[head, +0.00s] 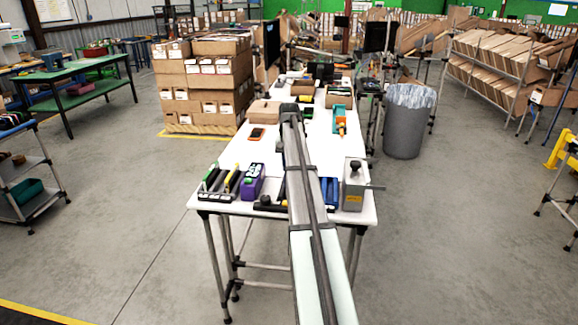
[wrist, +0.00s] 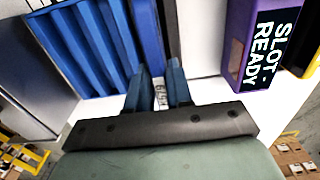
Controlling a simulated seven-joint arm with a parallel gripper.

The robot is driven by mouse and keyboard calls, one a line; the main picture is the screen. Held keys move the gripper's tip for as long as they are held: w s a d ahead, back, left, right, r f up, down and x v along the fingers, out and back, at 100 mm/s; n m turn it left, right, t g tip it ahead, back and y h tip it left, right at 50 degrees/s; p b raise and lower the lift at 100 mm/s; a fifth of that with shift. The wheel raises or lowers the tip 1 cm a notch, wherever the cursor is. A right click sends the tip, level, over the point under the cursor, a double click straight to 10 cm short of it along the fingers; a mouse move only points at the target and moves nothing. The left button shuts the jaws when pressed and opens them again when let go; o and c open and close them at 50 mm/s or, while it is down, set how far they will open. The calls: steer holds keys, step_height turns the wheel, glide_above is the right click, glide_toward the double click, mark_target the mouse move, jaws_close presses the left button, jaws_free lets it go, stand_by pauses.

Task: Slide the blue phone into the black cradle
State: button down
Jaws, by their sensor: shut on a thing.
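My gripper (wrist: 159,75) shows in the wrist view, its two blue-grey fingers close together and shut on a narrow thing that I take to be the blue phone. A narrow dark and blue strip (wrist: 158,40) runs from the fingertips to the top of the wrist view, seen nearly edge-on. I cannot tell cleanly where the phone ends and the black cradle begins. In the head view my arm covers the gripper and the phone. A low black piece (head: 267,206), perhaps the cradle, shows beside the arm at the table's near edge.
In the head view, a grey metal box (head: 354,190) stands right of the rack on the white table (head: 230,153). Black holders (head: 220,184) stand left.

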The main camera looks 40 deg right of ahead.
steer(key=shift+f, duration=2.25)
steer(key=shift+f, duration=0.3)
steer(key=c, duration=0.9)
jaws_free()
steer(key=shift+c, duration=0.2)
steer(key=shift+r, duration=0.1)
step_height(320, 180, up, 14)
steer(key=shift+f, duration=0.2)
